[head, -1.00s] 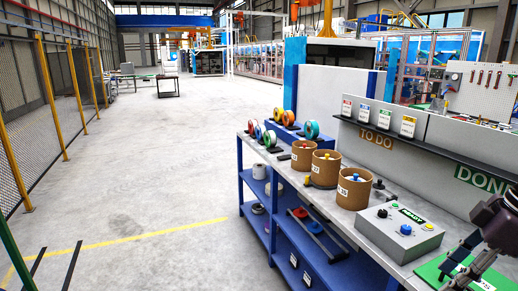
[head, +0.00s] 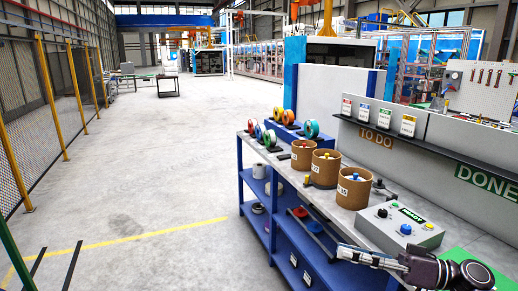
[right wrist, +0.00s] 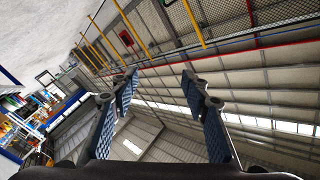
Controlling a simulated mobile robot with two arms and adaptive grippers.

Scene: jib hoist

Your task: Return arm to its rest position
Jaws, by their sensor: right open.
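My right gripper (head: 350,253) is in the head view at the lower right, in front of the grey control box and near the front edge of the workbench (head: 375,238). Its arm comes in from the right edge and the fingers point left. In the right wrist view the two blue-padded fingers (right wrist: 160,90) are spread apart with nothing between them. Beyond them I see the hall's roof and the yellow fence posts. My left gripper does not show.
The grey control box (head: 400,232) with coloured buttons stands close behind my right gripper. Several brown tubs (head: 326,168) and coloured spools (head: 269,139) stand further along the bench. A green mat (head: 470,258) lies by my wrist. The floor (head: 170,170) to the left is clear.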

